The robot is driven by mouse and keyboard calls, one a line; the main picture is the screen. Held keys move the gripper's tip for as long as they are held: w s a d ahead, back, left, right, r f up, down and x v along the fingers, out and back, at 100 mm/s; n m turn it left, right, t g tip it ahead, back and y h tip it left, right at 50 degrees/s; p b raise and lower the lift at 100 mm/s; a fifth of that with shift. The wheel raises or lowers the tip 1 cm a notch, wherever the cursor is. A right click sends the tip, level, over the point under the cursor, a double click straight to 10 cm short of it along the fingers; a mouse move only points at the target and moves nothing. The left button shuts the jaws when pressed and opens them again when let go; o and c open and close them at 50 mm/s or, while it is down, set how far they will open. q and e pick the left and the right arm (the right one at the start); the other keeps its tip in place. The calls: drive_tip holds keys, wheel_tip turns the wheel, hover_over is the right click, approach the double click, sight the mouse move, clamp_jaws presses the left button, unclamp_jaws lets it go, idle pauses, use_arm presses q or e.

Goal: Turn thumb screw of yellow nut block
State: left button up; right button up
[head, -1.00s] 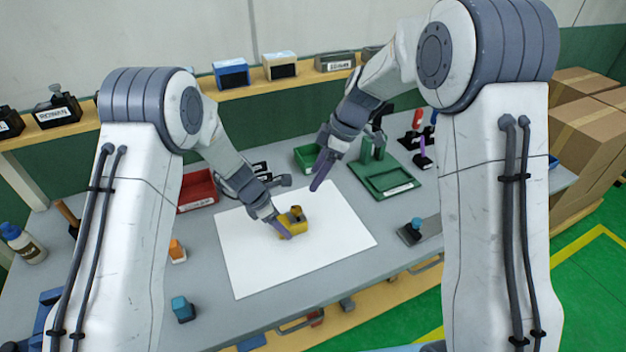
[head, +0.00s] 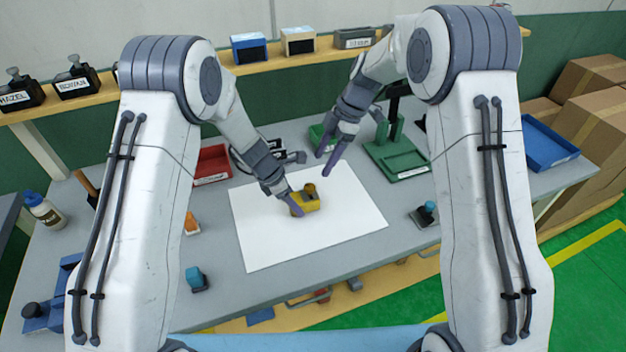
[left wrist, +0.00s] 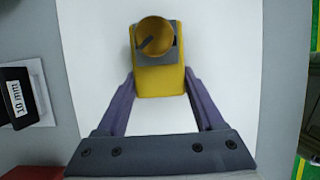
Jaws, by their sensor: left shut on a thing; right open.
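The yellow nut block (head: 308,206) sits on the white sheet in the middle of the bench. A round, dark-brown knob (head: 310,189) stands on its top. In the left wrist view, the block (left wrist: 160,84) lies between the purple fingers, with a round, ochre disc (left wrist: 154,38) in a grey surround at its far end. A dark line crosses the disc. My left gripper (head: 295,204) is shut on the block from the left. My right gripper (head: 324,164) is open and empty, above and to the right of the block, apart from the knob.
The white sheet (head: 270,240) is otherwise clear. A teal-topped piece (head: 425,214) stands right of the sheet; orange (head: 192,224) and teal (head: 196,279) pieces stand left.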

sight(310, 186)
drive_tip(key=x, duration=0.8)
drive_tip(key=shift+c, duration=0.3)
clamp_jaws()
